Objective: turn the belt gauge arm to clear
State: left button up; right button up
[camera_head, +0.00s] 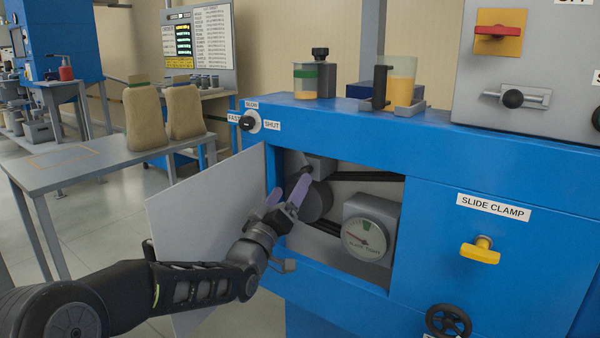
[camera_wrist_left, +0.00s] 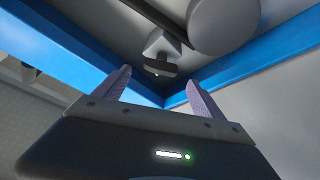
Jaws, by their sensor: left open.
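The belt gauge (camera_head: 370,230) is a grey box with a round dial inside the open compartment of the blue machine. Its red needle points left, away from the green band near the top. A small grey block with a dark handle, perhaps the gauge arm (camera_head: 308,173), sits at the compartment's upper left; the handle also shows in the left wrist view (camera_wrist_left: 155,67). My left gripper (camera_head: 288,191) is at the compartment's left opening, its purple fingers apart and empty. In the left wrist view the handle appears beyond and between the fingertips (camera_wrist_left: 158,78). My right gripper is out of view.
A grey door panel (camera_head: 205,215) stands open left of the compartment. A round grey pulley (camera_head: 316,203) and dark belts lie inside, close to my fingers. A yellow slide clamp handle (camera_head: 481,250) and a black handwheel (camera_head: 448,321) stick out at right.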

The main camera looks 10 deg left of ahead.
aim_at(297, 175)
pick_arm(q)
jog(key=x, duration=0.7)
jog(key=shift+w, duration=0.1)
jog(key=c, duration=1.4)
